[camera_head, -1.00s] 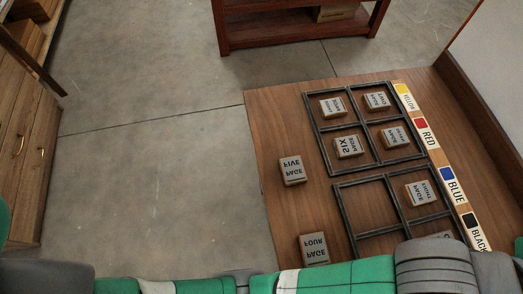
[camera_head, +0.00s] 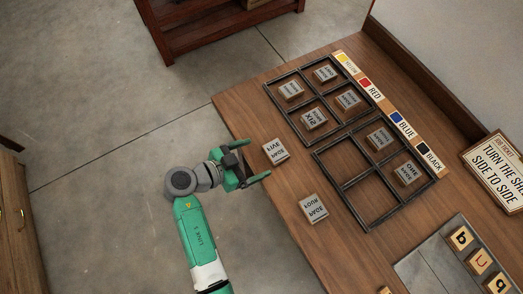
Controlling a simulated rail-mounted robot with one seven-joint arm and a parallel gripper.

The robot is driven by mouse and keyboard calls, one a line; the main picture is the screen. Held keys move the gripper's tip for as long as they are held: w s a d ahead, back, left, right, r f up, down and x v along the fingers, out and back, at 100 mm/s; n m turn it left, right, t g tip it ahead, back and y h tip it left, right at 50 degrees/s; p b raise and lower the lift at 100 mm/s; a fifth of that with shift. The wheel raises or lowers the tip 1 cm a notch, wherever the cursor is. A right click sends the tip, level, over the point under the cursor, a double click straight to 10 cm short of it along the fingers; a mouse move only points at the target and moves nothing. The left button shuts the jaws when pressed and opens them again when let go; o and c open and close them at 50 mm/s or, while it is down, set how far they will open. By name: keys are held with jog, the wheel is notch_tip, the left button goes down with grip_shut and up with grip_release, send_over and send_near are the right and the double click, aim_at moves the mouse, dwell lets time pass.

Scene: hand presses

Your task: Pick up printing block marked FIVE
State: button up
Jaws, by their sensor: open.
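The printing block marked FIVE (camera_head: 276,151) is a grey square block with dark lettering. It lies on the wooden table near the left edge, outside the black frames, with its lettering upside down in this view. My gripper (camera_head: 256,163) is open and empty, just left of the block. Its fingers point right, toward the block, and one reaches close below the block's lower left side. I cannot tell the gripper's height above the table or whether it touches the block.
A similar block marked FOUR (camera_head: 314,208) lies to the lower right. Two black divided frames (camera_head: 321,151) hold several other blocks. Colour labels (camera_head: 396,124) run along the frames' right side. A sign (camera_head: 496,172) and a grey board with letter tiles (camera_head: 421,271) are further right.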

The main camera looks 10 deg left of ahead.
aim_at(274, 152)
jog(key=x, duration=0.2)
jog(key=b+x, duration=0.1)
jog(key=x, duration=0.4)
jog(key=shift+w+d+f, duration=0.1)
jog(key=shift+f, duration=0.25)
jog(key=c, duration=1.1)
